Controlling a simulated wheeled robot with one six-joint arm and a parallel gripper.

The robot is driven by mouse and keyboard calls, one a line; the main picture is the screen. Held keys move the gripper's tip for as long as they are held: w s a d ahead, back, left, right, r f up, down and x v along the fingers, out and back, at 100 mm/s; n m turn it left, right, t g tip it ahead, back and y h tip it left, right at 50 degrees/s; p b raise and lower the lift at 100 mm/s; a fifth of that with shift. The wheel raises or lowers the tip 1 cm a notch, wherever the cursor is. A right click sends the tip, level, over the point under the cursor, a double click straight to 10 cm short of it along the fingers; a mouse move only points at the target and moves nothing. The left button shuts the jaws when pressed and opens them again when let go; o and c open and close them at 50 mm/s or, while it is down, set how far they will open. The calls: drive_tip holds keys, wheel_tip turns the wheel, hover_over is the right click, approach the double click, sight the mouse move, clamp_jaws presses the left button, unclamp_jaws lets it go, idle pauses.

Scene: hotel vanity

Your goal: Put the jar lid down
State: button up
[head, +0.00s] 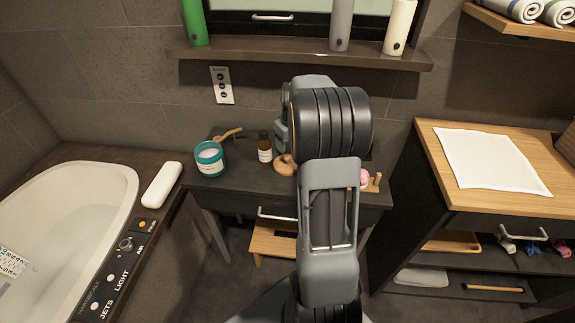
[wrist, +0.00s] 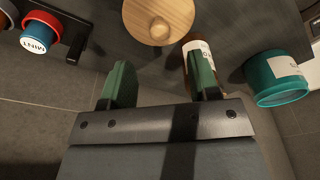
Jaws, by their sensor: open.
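The round wooden jar lid (wrist: 158,20) with its knob lies on the dark vanity table (head: 230,185). In the head view the lid (head: 283,165) shows just left of my arm, which partly hides it. My gripper (wrist: 160,82) is open, its two green fingers apart with nothing between them. The lid lies beyond the fingertips, apart from them in the picture. The teal jar (head: 209,160) stands uncovered at the table's left, white inside; it also shows at the right of the wrist view (wrist: 278,80).
A brown bottle (head: 265,150) stands between jar and lid, close to one finger in the wrist view (wrist: 199,52). A wooden brush (head: 228,134) lies behind the jar. A blue-and-red MINT container (wrist: 40,34) is at the wrist view's upper left. Pink and wooden items (head: 373,182) sit right.

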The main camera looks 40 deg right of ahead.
sight(287, 157)
drive_tip(key=shift+w+f+b, duration=0.1)
drive_tip(key=shift+w+f, duration=0.1)
drive_tip(key=shift+f, duration=1.1)
drive_tip(key=shift+w+f+b, duration=0.15)
drive_tip(key=shift+f, duration=1.1)
drive_tip(key=shift+w+f+b, duration=0.1)
drive_tip(key=shift+w+f, duration=0.1)
drive_tip(key=shift+f, duration=1.1)
drive_tip(key=shift+c, duration=0.3)
clamp_jaws()
drive_tip(key=shift+r, duration=0.15)
